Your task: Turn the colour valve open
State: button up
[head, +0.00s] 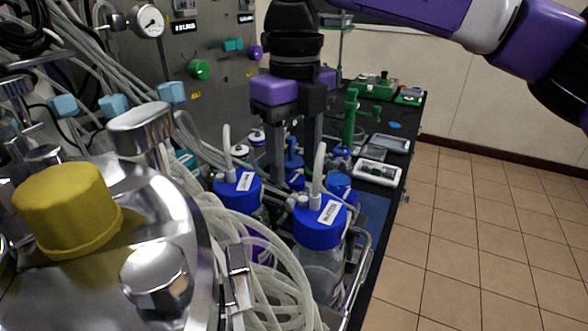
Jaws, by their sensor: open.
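Several coloured knobs that may be valves are on the grey upright panel (215,110): a green knob (199,69), a purple knob (254,52) and a small teal fitting (233,44). I cannot tell which is the colour valve. Light-blue blocks (113,104) sit on the tubing at the left. My gripper (292,168) hangs pointing down right of the panel knobs, with its fingers apart and nothing seen between them. Its fingertips are above or behind the blue-capped bottles; contact cannot be told.
Bottles with blue caps (318,222) and looped clear tubing (262,280) crowd the front. A steel vessel with a yellow cap (68,205) fills the lower left. A pressure gauge (148,21) is on the panel. A dark bench (412,112) holds a tray and green items. Tiled floor (480,230) is clear at right.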

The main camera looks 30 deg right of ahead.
jog(key=shift+f, duration=1.1)
grip_shut()
